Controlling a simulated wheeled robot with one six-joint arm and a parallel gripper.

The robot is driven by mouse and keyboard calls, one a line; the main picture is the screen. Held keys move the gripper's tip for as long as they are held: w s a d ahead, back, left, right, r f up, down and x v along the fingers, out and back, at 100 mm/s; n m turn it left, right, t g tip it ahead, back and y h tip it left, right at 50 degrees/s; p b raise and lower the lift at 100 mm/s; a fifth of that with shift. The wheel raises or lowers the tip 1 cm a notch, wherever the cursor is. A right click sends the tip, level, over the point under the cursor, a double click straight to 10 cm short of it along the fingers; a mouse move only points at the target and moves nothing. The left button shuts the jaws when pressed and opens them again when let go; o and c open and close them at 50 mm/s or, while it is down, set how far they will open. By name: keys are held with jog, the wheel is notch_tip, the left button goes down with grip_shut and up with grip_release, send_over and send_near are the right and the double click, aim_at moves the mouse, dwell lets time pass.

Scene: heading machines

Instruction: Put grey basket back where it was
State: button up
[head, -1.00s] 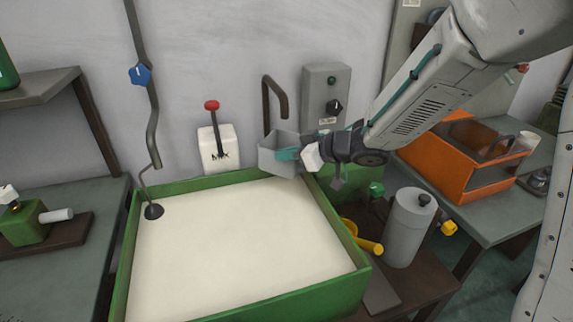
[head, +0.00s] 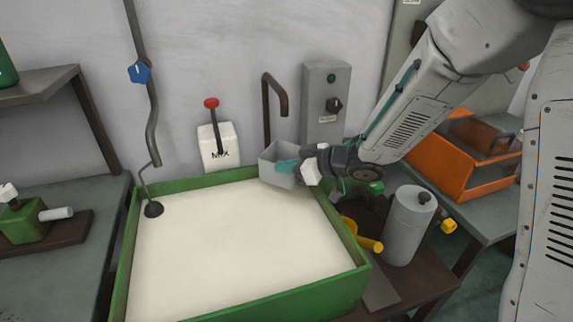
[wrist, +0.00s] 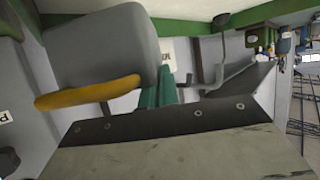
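The grey basket (head: 277,172) is an open, boxy container at the back right corner of the green-walled vat (head: 309,287), in front of the dark bent pipe. My gripper (head: 290,166) is shut on it, with a teal finger showing at the basket. The basket's inside is mostly hidden in both views. I cannot tell whether its underside touches the vat rim.
The vat is full of cream-coloured material. A dark bent pipe (head: 267,110) and a grey switch box (head: 326,105) are behind the basket. A white MIX lever box (head: 215,150) is to its left. A grey canister (head: 408,228) and an orange bin (head: 440,165) stand at right.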

jog(key=o, duration=0.4)
jog(key=shift+r, duration=0.1)
